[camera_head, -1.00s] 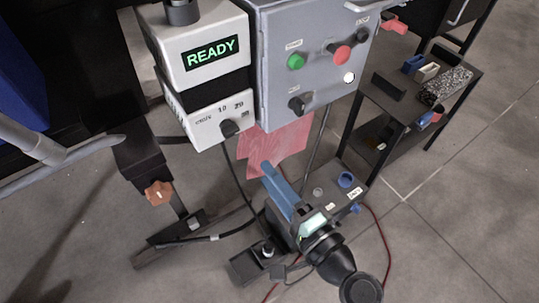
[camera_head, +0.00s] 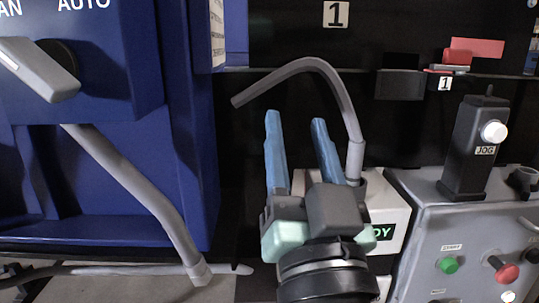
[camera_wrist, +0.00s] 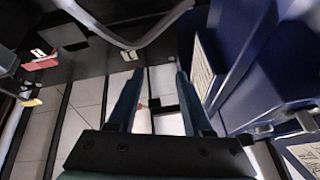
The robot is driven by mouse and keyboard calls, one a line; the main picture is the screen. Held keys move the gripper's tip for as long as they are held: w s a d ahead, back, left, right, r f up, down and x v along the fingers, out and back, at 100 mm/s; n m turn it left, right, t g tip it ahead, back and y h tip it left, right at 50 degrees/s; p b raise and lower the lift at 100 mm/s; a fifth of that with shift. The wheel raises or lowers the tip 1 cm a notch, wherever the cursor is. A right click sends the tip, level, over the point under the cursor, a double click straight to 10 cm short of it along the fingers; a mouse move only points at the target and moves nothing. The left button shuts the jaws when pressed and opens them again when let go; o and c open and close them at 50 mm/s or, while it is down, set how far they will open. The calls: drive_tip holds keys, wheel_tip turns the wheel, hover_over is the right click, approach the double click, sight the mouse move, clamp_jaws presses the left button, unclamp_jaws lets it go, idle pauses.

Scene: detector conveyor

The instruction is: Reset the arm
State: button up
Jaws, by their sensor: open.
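My gripper (camera_head: 298,150) stands in the middle of the head view with its two blue fingers pointing up and spread apart. Nothing is between the fingers. In the wrist view my gripper (camera_wrist: 156,78) also shows with a clear gap between the fingers, floor and dark structure beyond. My gripper is in front of a white box with a green display (camera_head: 383,232), which it partly hides.
A blue cabinet (camera_head: 165,130) with a grey handle stands at left. A bent grey tube (camera_head: 335,80) arches behind the fingers. A grey control panel (camera_head: 440,285) with green and red buttons and a JOG box (camera_head: 478,150) are at right. A black panel is behind.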

drive_tip(key=s+a+r+n+t+h+p, duration=0.1)
drive_tip(key=s+a+r+t, duration=0.1)
drive_tip(key=s+r, duration=0.35)
drive_tip(key=s+a+r+n+t+h+p, duration=0.1)
drive_tip(key=s+r+t, duration=0.15)
drive_tip(key=r, duration=0.65)
wheel_tip(320, 180, up, 26)
drive_tip(key=p, duration=2.6)
drive_tip(key=shift+f+g, duration=0.25)
drive_tip(key=shift+g, duration=0.1)
drive_tip(key=shift+w+a, duration=0.1)
